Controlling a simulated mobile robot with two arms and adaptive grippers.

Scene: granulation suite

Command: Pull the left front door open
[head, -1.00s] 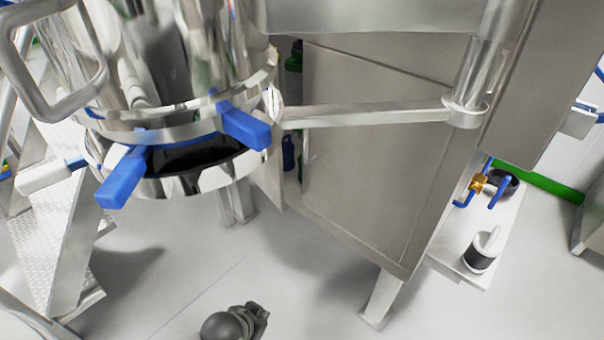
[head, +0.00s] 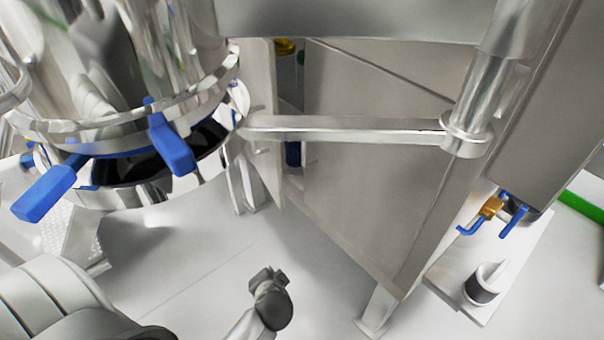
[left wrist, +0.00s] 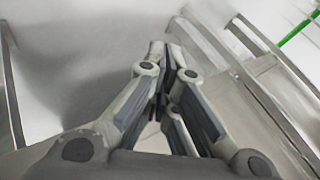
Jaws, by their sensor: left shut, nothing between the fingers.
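A steel cabinet with large flat brushed panels (head: 365,150) stands in the middle of the head view. A narrower panel (head: 262,110) stands at its left, with a dark gap between them. I cannot tell surely which panel is the left front door, and no handle shows clearly. My left gripper (head: 266,275) is below the cabinet panels in the picture, over pale floor and apart from them. In the left wrist view its fingers (left wrist: 165,52) are together and empty, with metal edges to their right. My right gripper is not in view.
A shiny steel vessel (head: 185,50) with blue clamp handles (head: 172,145) hangs at the left. A horizontal steel arm (head: 345,128) joins it to a post (head: 480,100). A low shelf (head: 455,285) with fittings juts out at right. The floor (head: 190,270) ahead is clear.

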